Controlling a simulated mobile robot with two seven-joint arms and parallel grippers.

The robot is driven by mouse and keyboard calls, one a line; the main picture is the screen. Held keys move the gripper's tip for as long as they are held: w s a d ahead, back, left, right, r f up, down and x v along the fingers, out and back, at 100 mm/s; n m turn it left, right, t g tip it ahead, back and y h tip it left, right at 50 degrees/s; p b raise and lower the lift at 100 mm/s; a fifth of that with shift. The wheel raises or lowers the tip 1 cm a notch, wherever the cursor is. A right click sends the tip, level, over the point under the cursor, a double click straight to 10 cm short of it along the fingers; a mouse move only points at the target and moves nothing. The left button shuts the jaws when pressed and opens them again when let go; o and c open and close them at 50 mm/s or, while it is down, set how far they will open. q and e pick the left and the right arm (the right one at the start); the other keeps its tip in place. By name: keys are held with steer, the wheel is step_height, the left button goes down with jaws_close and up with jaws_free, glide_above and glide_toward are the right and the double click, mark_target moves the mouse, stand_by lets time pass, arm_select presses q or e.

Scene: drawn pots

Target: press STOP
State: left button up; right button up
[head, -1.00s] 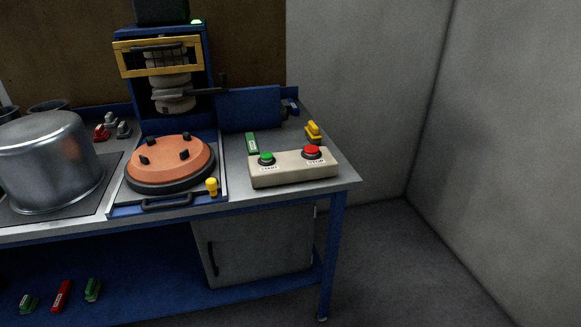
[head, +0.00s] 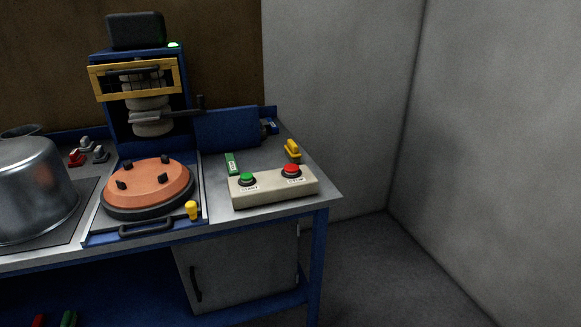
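The red button (head: 291,171) sits on the right half of a beige control box (head: 272,191) near the front right corner of the workbench. The label below it is too blurred to read surely. A green button (head: 247,179) sits on the left half of the same box, also with a small label. Neither of my grippers shows in the head view, and nothing touches the box or its buttons.
The workbench (head: 325,196) holds a large metal pot (head: 35,190) at left, an orange round plate (head: 148,187) and a blue press frame (head: 182,80) with a yellow guard. A yellow object (head: 292,151) lies behind the box. Open floor (head: 400,280) lies to the right.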

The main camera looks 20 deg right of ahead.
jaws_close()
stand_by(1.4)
